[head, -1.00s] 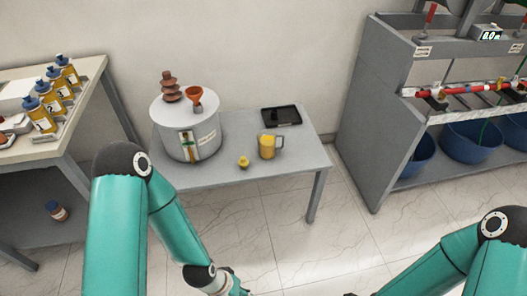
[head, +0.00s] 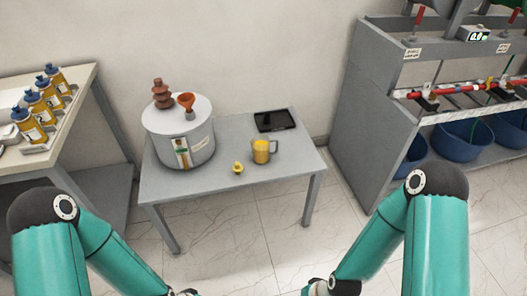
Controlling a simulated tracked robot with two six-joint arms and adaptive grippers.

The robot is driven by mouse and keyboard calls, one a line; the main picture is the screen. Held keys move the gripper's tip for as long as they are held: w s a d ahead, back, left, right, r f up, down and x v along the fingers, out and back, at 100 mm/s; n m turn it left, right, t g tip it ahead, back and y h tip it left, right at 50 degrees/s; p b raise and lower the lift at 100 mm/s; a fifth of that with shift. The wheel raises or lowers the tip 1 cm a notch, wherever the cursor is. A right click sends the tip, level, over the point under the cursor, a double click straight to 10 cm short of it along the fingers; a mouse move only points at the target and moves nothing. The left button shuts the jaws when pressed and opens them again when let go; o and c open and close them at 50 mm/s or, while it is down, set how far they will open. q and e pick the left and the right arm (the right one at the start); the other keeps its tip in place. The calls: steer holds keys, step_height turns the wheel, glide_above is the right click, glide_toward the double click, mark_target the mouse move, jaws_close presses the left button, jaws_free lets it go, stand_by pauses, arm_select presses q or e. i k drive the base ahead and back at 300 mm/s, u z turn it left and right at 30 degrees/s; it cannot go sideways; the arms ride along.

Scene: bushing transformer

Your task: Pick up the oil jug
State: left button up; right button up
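The oil jug (head: 261,152) is a clear jug of yellow oil with a handle on its right side. My two teal arms come in from the lower left and lower right, and both end at the bottom edge of the head view. The gripper fingers of both arms are out of view. Nothing is touching the jug.
A grey transformer tank (head: 180,135) with a brown bushing (head: 162,95) and an orange funnel (head: 187,103) stands left of the jug. A small yellow cap (head: 238,168) lies beside the jug, and a black tray (head: 275,121) behind it. A bottle bench (head: 85,88) is left, a grey rack (head: 372,120) right.

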mark_target(260, 143)
steer(key=u, duration=0.1)
steer(key=i, duration=1)
steer(key=z, duration=0.1)
